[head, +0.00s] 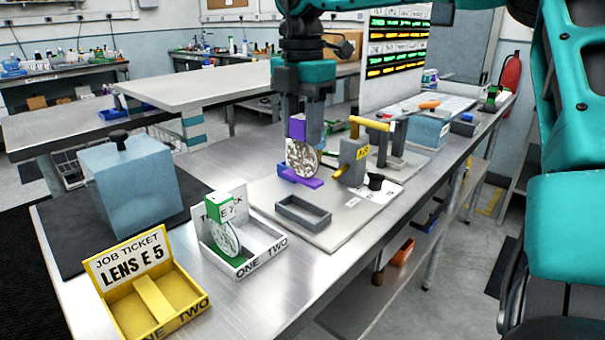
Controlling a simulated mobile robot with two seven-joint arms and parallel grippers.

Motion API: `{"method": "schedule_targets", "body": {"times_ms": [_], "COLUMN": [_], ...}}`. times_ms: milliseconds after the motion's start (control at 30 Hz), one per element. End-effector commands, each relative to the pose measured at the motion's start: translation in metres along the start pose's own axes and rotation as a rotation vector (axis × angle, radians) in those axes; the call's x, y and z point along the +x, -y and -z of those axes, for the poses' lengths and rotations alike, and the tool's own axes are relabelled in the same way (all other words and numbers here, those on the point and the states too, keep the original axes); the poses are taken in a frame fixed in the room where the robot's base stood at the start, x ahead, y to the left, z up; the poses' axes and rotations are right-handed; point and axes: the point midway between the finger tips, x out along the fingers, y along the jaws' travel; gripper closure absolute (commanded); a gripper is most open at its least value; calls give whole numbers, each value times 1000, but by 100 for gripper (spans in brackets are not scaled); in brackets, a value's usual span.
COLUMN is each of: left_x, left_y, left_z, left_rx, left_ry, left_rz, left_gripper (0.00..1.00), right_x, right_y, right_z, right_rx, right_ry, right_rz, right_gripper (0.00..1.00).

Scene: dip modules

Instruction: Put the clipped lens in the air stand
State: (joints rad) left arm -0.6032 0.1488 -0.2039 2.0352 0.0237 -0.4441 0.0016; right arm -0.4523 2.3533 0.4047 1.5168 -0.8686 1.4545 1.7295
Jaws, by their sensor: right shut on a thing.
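My right gripper (298,122) comes down from the top and is shut on a purple clip (298,127). The clip holds a round, speckled, clear lens (302,157), which hangs upright below the fingers. A flat purple piece (299,178) lies directly under the lens on a light board; I cannot tell whether the lens touches it. Just right of the lens is the grey-brown air fixture (350,165) with a yellow tag that seems to read AIR and a yellow bar on top. My left gripper is not in view.
A second lens (225,240) with a green clip stands in a white tray (262,263). A yellow job-ticket tray (180,290) reads LENS E 5. An empty grey frame (303,213) lies before the fixture. A blue box (133,195) sits left. Bare metal bench lies in front.

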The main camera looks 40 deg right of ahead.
Motion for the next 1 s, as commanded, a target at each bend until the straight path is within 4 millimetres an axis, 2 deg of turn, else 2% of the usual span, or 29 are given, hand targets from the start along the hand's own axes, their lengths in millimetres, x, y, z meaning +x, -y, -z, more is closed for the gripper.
{"method": "schedule_targets", "body": {"times_ms": [33,100,367,600,967,1000], "left_x": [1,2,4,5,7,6], "left_y": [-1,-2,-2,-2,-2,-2], "left_z": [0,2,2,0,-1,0], "left_rx": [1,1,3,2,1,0], "left_ry": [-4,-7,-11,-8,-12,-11], "left_rz": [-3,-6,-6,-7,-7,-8], "left_gripper": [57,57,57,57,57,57], "right_x": [13,23,43,76,81,80], "right_y": [0,0,0,0,0,0], "right_z": [0,0,0,0,0,0], "right_rx": [-1,-1,0,-1,0,0], "right_ry": [-2,-2,-1,-1,1,1], "right_rz": [2,1,1,1,-1,-1], "right_gripper": [100,100,100,100,100,56]}}
